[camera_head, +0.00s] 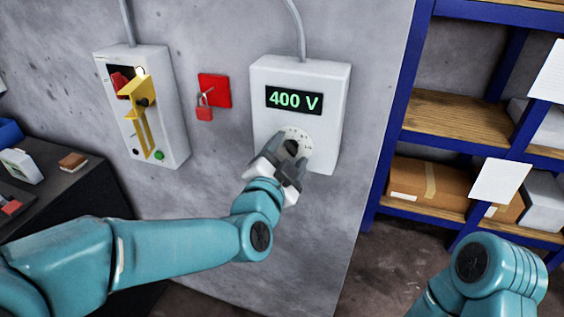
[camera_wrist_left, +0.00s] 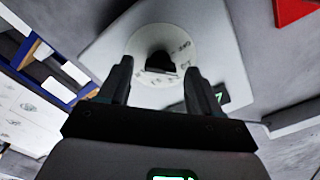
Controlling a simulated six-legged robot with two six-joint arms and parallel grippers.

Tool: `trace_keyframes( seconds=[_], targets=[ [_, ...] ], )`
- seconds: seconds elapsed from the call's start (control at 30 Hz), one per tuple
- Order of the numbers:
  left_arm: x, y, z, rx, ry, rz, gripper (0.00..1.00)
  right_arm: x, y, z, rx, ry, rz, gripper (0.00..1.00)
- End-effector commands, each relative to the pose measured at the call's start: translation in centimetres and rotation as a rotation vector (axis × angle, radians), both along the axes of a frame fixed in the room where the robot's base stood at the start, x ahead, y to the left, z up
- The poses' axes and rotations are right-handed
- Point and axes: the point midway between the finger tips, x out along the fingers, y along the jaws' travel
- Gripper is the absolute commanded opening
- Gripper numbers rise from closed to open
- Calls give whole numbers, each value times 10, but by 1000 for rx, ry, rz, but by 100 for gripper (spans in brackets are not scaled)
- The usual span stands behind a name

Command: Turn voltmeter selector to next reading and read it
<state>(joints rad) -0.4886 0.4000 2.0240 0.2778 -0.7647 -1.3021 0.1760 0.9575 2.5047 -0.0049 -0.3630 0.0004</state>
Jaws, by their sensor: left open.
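The voltmeter (camera_head: 337,125) is a white box on the grey wall, and its display (camera_head: 293,100) reads 400 V in green. Below the display is a round white dial with a black selector knob (camera_head: 291,147). My left gripper (camera_head: 286,160) is open at the lower part of the dial and partly covers it. In the left wrist view the knob (camera_wrist_left: 160,62) lies ahead, between and beyond the open fingers of the gripper (camera_wrist_left: 160,80). I cannot tell whether a finger touches the knob. My right gripper is out of view; only part of my right arm shows at lower right.
A white switch box (camera_head: 176,110) with a yellow lever (camera_head: 146,120) hangs to the left. A red plate with a red padlock (camera_head: 204,113) hangs between the boxes. Blue shelving (camera_head: 397,110) with cartons stands right. A dark table (camera_head: 80,190) stands left.

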Motion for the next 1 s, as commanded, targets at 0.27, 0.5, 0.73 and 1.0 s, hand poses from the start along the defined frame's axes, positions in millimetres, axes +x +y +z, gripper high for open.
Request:
trace_keyframes(
  seconds=[0.27,0.5,0.73,1.0],
  targets=[
    [-48,15,-1,-1,-4,-1,64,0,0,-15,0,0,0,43],
    [-108,35,0,-2,-4,-2,64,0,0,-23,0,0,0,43],
    [-145,47,1,-1,-3,-1,64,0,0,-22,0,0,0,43],
    [-155,50,0,1,-1,-1,64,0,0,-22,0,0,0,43]
  ],
)
